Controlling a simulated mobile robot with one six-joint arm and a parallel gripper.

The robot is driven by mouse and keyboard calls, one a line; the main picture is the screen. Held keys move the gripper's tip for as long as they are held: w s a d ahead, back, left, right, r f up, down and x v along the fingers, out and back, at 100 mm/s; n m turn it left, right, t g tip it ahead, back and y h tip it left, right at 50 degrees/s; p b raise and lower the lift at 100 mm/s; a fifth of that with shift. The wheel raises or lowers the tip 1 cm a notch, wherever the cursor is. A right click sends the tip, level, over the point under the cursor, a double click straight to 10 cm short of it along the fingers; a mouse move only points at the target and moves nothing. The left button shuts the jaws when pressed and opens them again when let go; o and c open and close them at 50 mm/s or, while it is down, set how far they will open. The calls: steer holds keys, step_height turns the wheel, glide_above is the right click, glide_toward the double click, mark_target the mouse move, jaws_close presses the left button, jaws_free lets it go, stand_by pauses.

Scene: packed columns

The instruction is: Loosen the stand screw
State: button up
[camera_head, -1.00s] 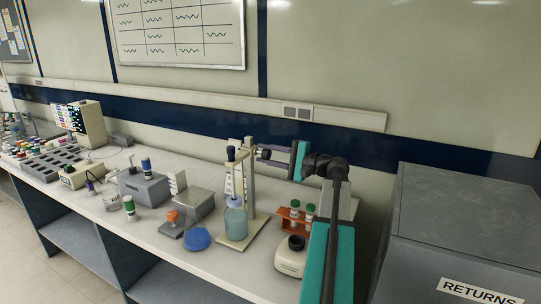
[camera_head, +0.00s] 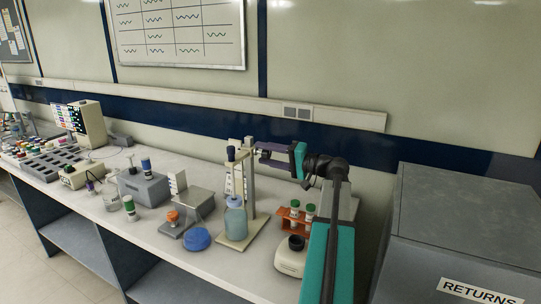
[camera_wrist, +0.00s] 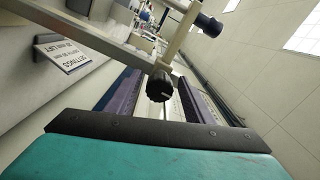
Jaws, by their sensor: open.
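The stand screw (camera_wrist: 158,86) is a black ribbed knob with a pale mark on its face, fixed to the upright of the stand (camera_head: 250,190). In the wrist view it sits between the two purple fingers of my gripper (camera_wrist: 160,82). The fingers are open, with a visible gap on each side of the knob. In the head view my gripper (camera_head: 259,151) reaches in from the right at the top of the upright, and the knob is hard to make out there.
A bottle of blue liquid (camera_head: 236,220) stands on the stand's base. A red rack with green-capped vials (camera_head: 295,222) and a cream device with a black top (camera_head: 291,258) stand below my arm. A settings sign (camera_wrist: 65,54) is left. A grey returns box (camera_head: 460,230) is far right.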

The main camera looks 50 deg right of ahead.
mark_target(269, 155)
steer(key=shift+s, duration=0.1)
steer(key=shift+b+v, duration=0.65)
steer(key=shift+v, duration=2.8)
